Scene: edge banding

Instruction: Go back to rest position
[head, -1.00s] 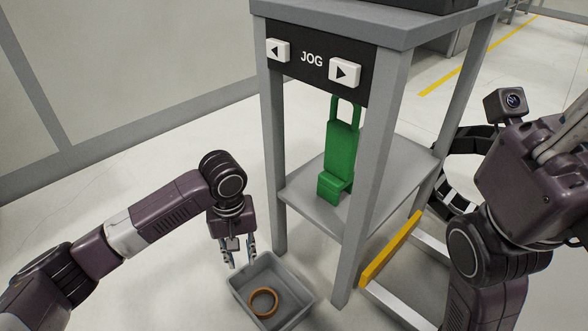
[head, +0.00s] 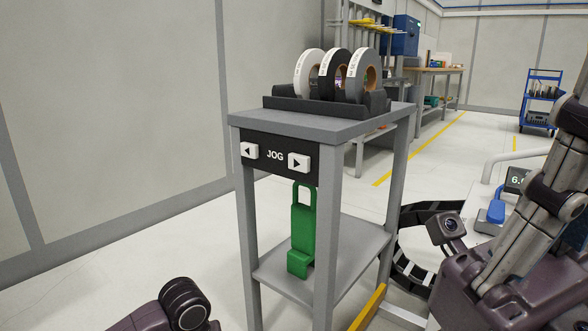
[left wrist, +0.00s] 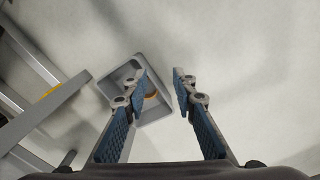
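My left gripper (left wrist: 160,80) shows in the left wrist view with its two fingers apart, open and empty. A grey bin (left wrist: 108,84) with an orange-brown ring (left wrist: 150,95) in it lies below the fingers, apart from them. In the head view only a dark joint of my left arm shows at the bottom edge; the gripper itself is out of that frame. My right gripper (head: 545,190) is at the right edge of the head view, raised, with its linkage bars partly cut off. Its fingertip opening cannot be made out.
Several tape rolls (head: 336,74) sit in a dark holder on top. A workbench (head: 440,70) and blue cart (head: 540,100) stand behind.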

